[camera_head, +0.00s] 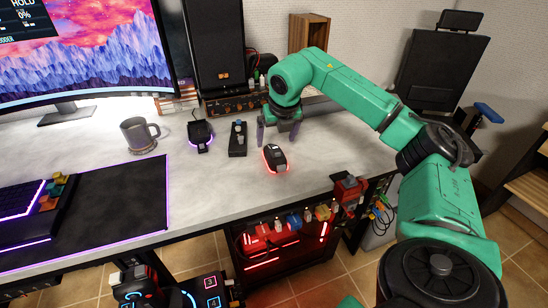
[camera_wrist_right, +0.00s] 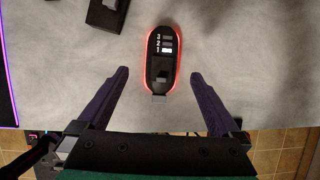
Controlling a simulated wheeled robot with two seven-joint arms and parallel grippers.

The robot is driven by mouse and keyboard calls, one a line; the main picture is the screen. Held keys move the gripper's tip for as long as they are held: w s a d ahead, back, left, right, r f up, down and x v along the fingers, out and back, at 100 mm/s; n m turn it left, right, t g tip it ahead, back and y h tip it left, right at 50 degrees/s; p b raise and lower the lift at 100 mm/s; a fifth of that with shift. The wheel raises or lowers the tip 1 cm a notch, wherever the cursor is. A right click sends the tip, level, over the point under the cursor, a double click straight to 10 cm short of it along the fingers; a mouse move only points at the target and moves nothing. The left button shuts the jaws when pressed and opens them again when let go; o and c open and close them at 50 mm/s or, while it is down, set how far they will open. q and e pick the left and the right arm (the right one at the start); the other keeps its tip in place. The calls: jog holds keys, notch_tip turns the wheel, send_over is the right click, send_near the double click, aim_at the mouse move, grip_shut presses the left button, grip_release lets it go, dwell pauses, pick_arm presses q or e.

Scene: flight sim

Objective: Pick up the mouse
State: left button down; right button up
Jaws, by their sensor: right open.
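A small black oval device (camera_head: 275,158) with a glowing red edge lies on the grey desk. In the right wrist view the device (camera_wrist_right: 161,55) shows the marks 3, 2 and 1 and a small lever. I cannot tell for certain whether it is the mouse; no other thing is plainly one. My right gripper (camera_head: 278,134) is open and empty, pointing down just behind the device in the head view. In the right wrist view the gripper (camera_wrist_right: 158,76) has its two dark fingers spread, with the device ahead between their lines. My left gripper is out of view.
A black lever unit (camera_head: 238,140) and a purple-lit black unit (camera_head: 200,135) stand left of the device. A grey mug (camera_head: 138,136), a dark mat (camera_head: 110,200) and a monitor (camera_head: 85,50) are further left. A tall speaker (camera_head: 215,45) stands behind. Desk right of the device is clear.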

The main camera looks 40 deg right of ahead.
aim_at(275, 150)
jog(key=x, duration=0.7)
jog(key=shift+w+d+f, duration=0.1)
jog(key=shift+d+f, duration=0.15)
jog(key=shift+f, duration=0.05)
jog(key=c, duration=1.4)
jog(key=shift+r, duration=0.2)
